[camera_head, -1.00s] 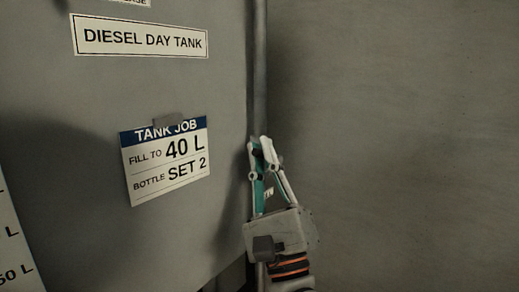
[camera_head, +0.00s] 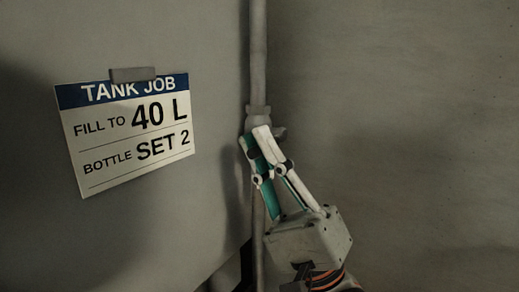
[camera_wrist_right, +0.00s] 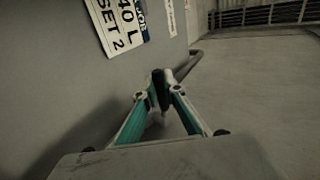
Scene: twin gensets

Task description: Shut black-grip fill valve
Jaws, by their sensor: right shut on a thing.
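The fill valve's pale body (camera_head: 258,113) sits on a vertical grey pipe beside the tank, in the middle of the head view. My right gripper (camera_head: 256,138) reaches up to it from below, its teal-and-white fingers just under and in front of the valve body. In the right wrist view, the gripper (camera_wrist_right: 160,92) is shut on the dark grip (camera_wrist_right: 158,88), which stands between its fingertips. The fingers hide much of the grip in the head view, so its exact angle cannot be told. My left gripper is not in view.
The grey tank (camera_head: 215,60) fills the left side, with a job card (camera_head: 125,135) reading "fill to 40 L, bottle set 2". The pipe (camera_head: 258,45) runs up along the tank's edge. A plain wall (camera_head: 410,130) is at right, with free room before it.

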